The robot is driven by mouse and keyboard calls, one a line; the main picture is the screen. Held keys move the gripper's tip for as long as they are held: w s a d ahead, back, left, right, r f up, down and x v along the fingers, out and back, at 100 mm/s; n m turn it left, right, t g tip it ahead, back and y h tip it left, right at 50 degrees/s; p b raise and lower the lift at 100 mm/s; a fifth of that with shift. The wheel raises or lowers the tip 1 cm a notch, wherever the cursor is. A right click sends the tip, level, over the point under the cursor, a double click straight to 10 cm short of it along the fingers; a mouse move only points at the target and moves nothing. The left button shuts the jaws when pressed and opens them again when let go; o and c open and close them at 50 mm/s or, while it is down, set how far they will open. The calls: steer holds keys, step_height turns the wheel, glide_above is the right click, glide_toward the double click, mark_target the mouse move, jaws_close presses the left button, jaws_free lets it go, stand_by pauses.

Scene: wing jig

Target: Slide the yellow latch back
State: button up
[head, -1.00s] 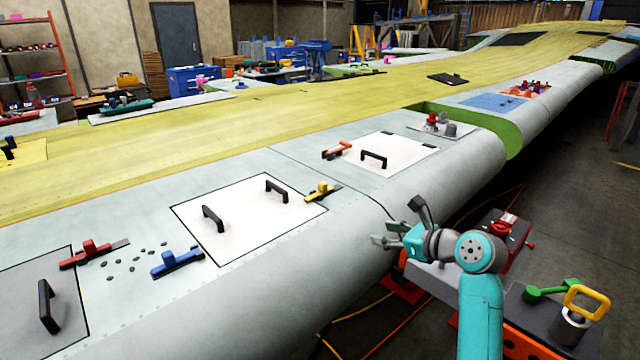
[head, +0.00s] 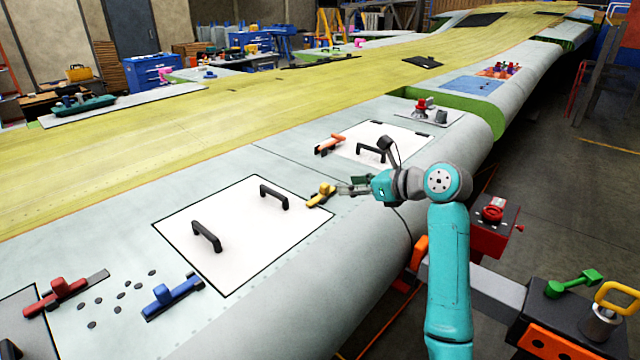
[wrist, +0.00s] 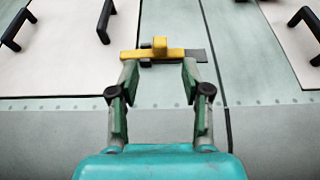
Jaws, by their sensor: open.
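The yellow latch (head: 321,195) sits on the wing skin at the right edge of a white panel (head: 240,240). In the wrist view the yellow latch (wrist: 153,54) lies crosswise, with an upright yellow knob in its middle and a dark grey plate (wrist: 195,56) showing at its right end. My gripper (head: 350,186) is just right of the latch in the head view. In the wrist view my gripper (wrist: 160,75) is open and empty. Its two fingers reach toward the latch, one either side of the knob. I cannot tell whether the fingertips touch the latch.
Black handles (head: 207,236) stand up from the white panel. An orange latch (head: 328,144) and another handled panel (head: 400,145) lie beyond my gripper. A blue latch (head: 172,296) and a red latch (head: 66,292) are at the lower left. Bare wing skin surrounds the yellow latch.

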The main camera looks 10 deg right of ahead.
mark_target(327, 185)
steer(key=x, duration=0.9)
steer(key=shift+w+a, duration=0.15)
steer(key=shift+w, duration=0.05)
jaws_close()
